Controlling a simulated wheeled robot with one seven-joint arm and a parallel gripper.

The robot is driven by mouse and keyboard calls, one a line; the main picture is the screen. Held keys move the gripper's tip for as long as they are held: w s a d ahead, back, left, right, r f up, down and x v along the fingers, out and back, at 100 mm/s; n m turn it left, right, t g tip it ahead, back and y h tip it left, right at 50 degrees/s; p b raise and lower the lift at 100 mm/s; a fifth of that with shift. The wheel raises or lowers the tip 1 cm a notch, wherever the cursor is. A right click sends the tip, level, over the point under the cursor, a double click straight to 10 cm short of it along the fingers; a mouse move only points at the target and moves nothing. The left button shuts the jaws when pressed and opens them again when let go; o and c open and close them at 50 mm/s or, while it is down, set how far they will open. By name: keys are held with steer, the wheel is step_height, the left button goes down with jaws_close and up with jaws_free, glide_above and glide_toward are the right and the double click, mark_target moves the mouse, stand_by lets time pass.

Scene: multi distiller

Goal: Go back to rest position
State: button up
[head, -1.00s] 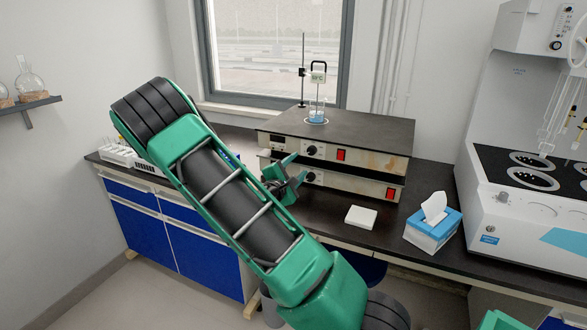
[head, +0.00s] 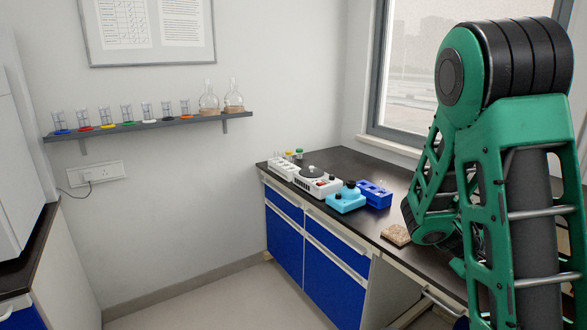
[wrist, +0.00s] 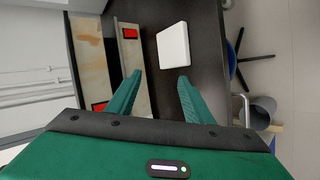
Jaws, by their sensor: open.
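My gripper (wrist: 160,98) shows in the wrist view with its two green fingers apart and nothing between them. Beyond the fingertips lies a white square pad (wrist: 173,45) on the dark bench top (wrist: 207,50). A gap shows between the fingers and the pad. In the head view my green and black arm fills the right side, folded over the bench, and hides part of the window and bench. The gripper fingers cannot be made out in the head view.
A hotplate unit with red switches (wrist: 130,33) stands left of the pad. The bench (head: 345,165) holds a white device (head: 318,182), a light blue device (head: 346,198) and a blue rack (head: 375,194). A shelf (head: 150,126) carries flasks and beakers. Floor (head: 215,300) is clear in front.

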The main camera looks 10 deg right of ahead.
steer(key=s+a+r+m+y, duration=0.2)
steer(key=s+a+y, duration=0.3)
steer(key=s+a, duration=0.3)
steer(key=s+a+r+m+y, duration=0.3)
steer(key=s+a, duration=0.5)
steer(key=a, duration=0.6)
steer(key=r+y, duration=0.1)
steer(key=y, duration=0.1)
steer(key=shift+m+t+y, duration=0.3)
steer(key=shift+t+y, duration=0.1)
steer(key=shift+s, duration=0.1)
steer(key=shift+w+f, duration=0.3)
steer(key=shift+w, duration=0.3)
